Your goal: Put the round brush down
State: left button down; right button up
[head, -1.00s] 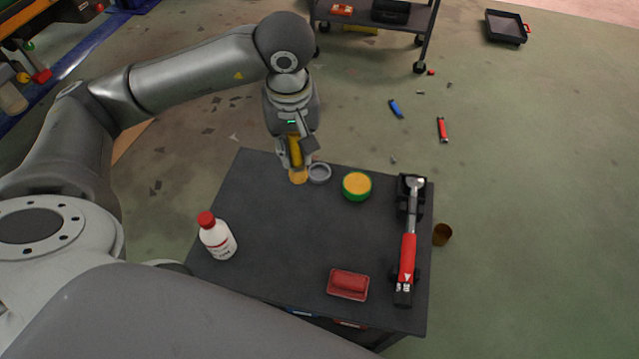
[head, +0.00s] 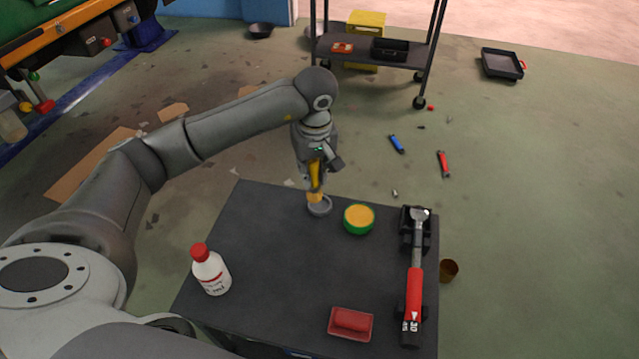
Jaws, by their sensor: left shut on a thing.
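My left gripper (head: 317,178) hangs over the far edge of the dark cart top (head: 270,255), pointing down. It is shut on the round brush (head: 315,196), whose yellow body shows between the fingers and whose tan lower end points down. A small grey round dish (head: 320,207) lies on the cart top directly below the brush. The lower end of the brush overlaps the dish in the head view; I cannot tell whether they touch. My right gripper is not in view.
A green and yellow round tin (head: 359,219) stands just right of the dish. A white bottle with a red cap (head: 210,271), a red tray (head: 350,323) and a red-handled tool (head: 414,285) are also on the cart. The middle of the top is clear.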

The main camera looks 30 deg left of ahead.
pick_arm(q)
jog(key=w+f, duration=0.1)
jog(key=f, duration=0.1)
jog(key=w+f, duration=0.1)
jog(key=f, duration=0.1)
jog(key=w+f, duration=0.1)
jog(key=f, duration=0.2)
jog(key=shift+w+a+f+b, duration=0.1)
jog(key=shift+w+b, duration=0.1)
jog(key=shift+b, duration=0.2)
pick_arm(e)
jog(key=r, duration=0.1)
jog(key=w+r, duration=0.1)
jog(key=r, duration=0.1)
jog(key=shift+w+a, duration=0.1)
pick_arm(q)
jog(key=shift+f, duration=0.15)
jog(key=c, duration=1.7)
grip_release()
jog(key=o, duration=0.4)
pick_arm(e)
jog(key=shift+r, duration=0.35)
pick_arm(q)
jog(key=shift+o, duration=0.2)
